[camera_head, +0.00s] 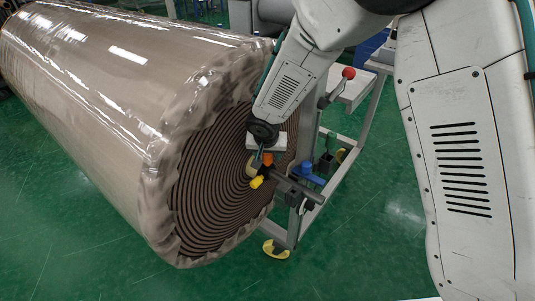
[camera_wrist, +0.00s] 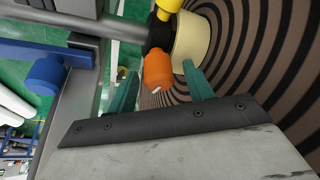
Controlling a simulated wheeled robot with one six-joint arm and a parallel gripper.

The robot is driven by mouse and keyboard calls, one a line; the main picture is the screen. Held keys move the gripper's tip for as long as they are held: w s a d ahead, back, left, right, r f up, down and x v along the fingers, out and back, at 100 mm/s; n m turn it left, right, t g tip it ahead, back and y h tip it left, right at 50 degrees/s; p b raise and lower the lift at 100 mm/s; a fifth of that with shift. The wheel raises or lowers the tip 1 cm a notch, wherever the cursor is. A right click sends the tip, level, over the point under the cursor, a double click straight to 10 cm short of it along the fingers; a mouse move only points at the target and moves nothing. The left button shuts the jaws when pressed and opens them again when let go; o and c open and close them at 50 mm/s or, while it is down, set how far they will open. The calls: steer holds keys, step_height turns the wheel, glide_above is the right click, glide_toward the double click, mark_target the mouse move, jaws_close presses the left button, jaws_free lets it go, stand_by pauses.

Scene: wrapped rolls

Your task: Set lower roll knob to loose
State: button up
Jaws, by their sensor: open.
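An orange knob (camera_wrist: 157,72) with a small white mark sits on the shaft fitting at the roll's centre. A yellow knob (camera_wrist: 168,6) sits on the same fitting; it also shows in the head view (camera_head: 256,182). I cannot tell for certain which one is the lower roll knob. My gripper (camera_wrist: 160,66) is open, its two teal fingers on either side of the orange knob in the wrist view. I cannot tell whether they touch it. In the head view my gripper (camera_head: 261,158) is at the roll's end face, partly hiding the orange knob.
The large wrapped roll (camera_head: 100,90) fills the left. A cream core (camera_wrist: 191,40) is close beside the right finger. A blue lever (camera_head: 306,173) and a grey bar (camera_head: 294,188) are near my gripper. A red-balled lever (camera_head: 348,73) rises from the wheeled stand (camera_head: 297,215). Green floor is open in front.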

steer(key=c, duration=1)
steer(key=shift+n, duration=0.3)
steer(key=shift+n+y, duration=0.6)
steer(key=shift+n, duration=0.75)
steer(key=shift+n+y, duration=0.6)
steer(key=shift+n, duration=0.75)
steer(key=shift+n+g+y, duration=0.45)
steer(key=shift+n+g, duration=0.05)
steer(key=shift+n, duration=1.1)
steer(key=shift+n+g+y, duration=0.45)
steer(key=shift+n+g, duration=0.05)
steer(key=shift+n, duration=1.1)
steer(key=o, duration=1)
